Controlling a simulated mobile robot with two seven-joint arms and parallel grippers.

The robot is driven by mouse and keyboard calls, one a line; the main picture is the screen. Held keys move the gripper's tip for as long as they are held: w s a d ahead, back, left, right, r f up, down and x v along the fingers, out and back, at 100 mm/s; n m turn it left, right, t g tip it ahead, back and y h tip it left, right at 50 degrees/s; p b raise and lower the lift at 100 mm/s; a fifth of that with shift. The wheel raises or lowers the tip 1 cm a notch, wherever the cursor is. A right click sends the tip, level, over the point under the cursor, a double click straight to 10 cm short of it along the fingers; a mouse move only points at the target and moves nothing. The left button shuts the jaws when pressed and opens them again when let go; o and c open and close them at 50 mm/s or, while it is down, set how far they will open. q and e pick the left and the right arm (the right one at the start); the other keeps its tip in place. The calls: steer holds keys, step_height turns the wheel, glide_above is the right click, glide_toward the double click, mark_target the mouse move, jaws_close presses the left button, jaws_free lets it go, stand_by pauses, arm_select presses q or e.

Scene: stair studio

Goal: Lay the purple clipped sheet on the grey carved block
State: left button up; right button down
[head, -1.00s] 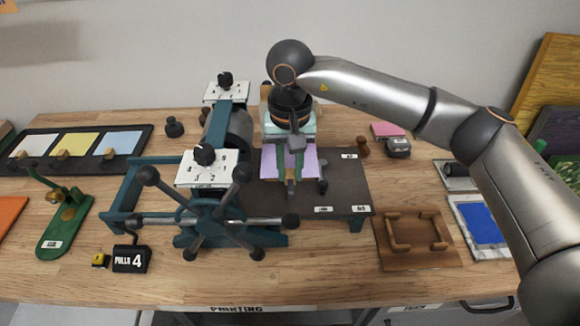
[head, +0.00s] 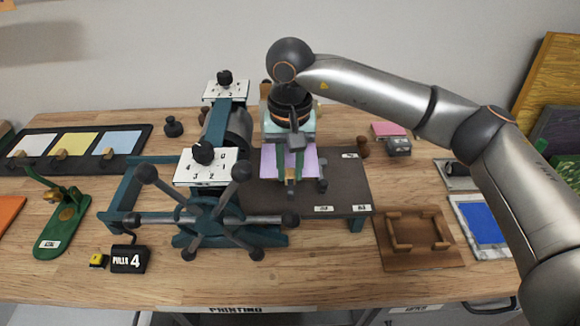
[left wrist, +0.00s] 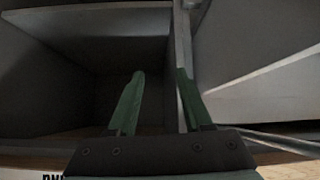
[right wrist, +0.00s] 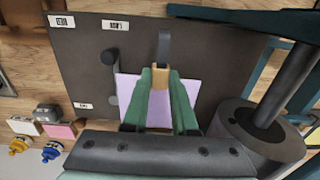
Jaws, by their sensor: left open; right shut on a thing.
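The purple sheet (head: 269,161) hangs or lies over the dark press bed (head: 345,182); I cannot tell if it touches. My right gripper (head: 291,173) is above the sheet, pointing down. In the right wrist view, my right gripper (right wrist: 160,88) is shut on the tan clip (right wrist: 160,77) at the edge of the purple sheet (right wrist: 128,88). I cannot make out the grey carved block for certain; the sheet and gripper may hide it. My left gripper (left wrist: 158,95) is open and empty, in front of dark grey compartments, and out of the head view.
The teal press with its spoked wheel (head: 220,212) and roller stands close left of the sheet. A dark post (head: 323,170) rises beside the sheet's right side. A wooden corner jig (head: 418,240) and a blue pad (head: 484,224) lie to the right. A black tray (head: 138,137) holds other clipped sheets.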

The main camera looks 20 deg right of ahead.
stand_by(0.4)
steer(key=c, duration=0.6)
jaws_free()
steer(key=shift+r+p, duration=2.3)
steer(key=shift+r, duration=1.7)
